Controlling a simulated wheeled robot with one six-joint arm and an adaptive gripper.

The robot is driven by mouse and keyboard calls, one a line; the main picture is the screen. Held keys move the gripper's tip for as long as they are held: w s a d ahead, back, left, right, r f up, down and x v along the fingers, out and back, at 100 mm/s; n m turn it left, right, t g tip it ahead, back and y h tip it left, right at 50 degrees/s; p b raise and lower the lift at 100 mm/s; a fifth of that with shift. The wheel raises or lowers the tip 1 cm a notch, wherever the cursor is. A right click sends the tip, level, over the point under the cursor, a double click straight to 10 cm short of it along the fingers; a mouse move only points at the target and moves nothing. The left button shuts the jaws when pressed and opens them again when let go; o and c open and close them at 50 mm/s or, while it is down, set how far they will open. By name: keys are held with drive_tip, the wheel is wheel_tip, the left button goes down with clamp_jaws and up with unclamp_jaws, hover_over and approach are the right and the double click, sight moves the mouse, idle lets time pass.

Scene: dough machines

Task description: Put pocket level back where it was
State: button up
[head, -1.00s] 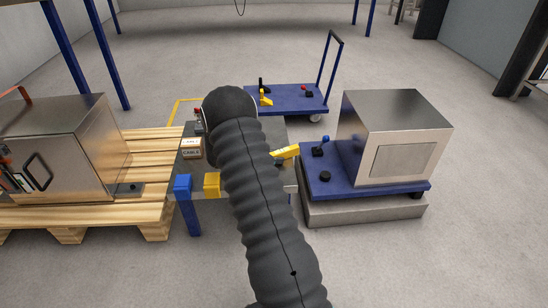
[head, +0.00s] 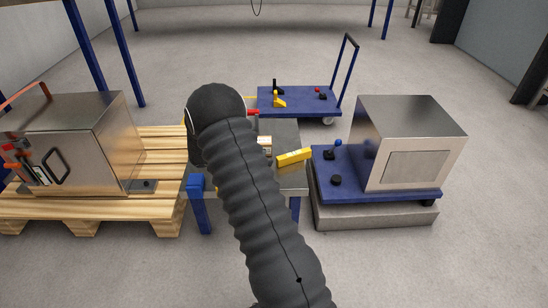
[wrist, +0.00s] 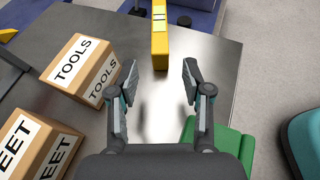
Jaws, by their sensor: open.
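The pocket level is a yellow bar (head: 294,157) at the right edge of the grey work table (head: 288,180) in the head view. In the wrist view the yellow bar (wrist: 160,38) is at top centre, pointing away from me, its far end cut off by the frame. My gripper (wrist: 160,78) is open and empty, its fingers on either side of the line of the bar. The bar's near end is just ahead of the fingertips, not between them. In the head view my arm hides the gripper and part of the table.
In the wrist view a TOOLS box (wrist: 82,68) stands left of my gripper, another labelled box (wrist: 38,145) nearer, and a green object (wrist: 218,142) at lower right. In the head view a blue cart (head: 300,102) stands behind; a metal machine (head: 412,140) stands right.

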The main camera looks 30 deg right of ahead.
drive_tip(key=shift+v, duration=0.8)
drive_tip(key=shift+s+a+r, duration=0.1)
drive_tip(key=shift+a+r, duration=0.1)
drive_tip(key=shift+r, duration=0.15)
drive_tip(key=s+a+r+m+t+y, duration=0.1)
drive_tip(key=s+a+r+m+y, duration=0.25)
drive_tip(key=s+r, duration=0.4)
drive_tip(key=s+a+r+m+y, duration=0.3)
drive_tip(key=s+a+r+m, duration=0.2)
drive_tip(key=s+r, duration=0.3)
drive_tip(key=s+a+r+m+t+y, duration=0.3)
drive_tip(key=s+a+m, duration=0.1)
drive_tip(key=s+a, duration=0.3)
drive_tip(key=s+a+r+m+t+y, duration=0.3)
drive_tip(key=s+a, duration=0.4)
drive_tip(key=s, duration=0.3)
drive_tip(key=shift+s+a+r+m+t+y, duration=0.15)
drive_tip(key=shift+r+m+t+y, duration=0.2)
drive_tip(key=shift+r, duration=0.5)
wheel_tip(320, 180, up, 6)
drive_tip(key=p, duration=0.6)
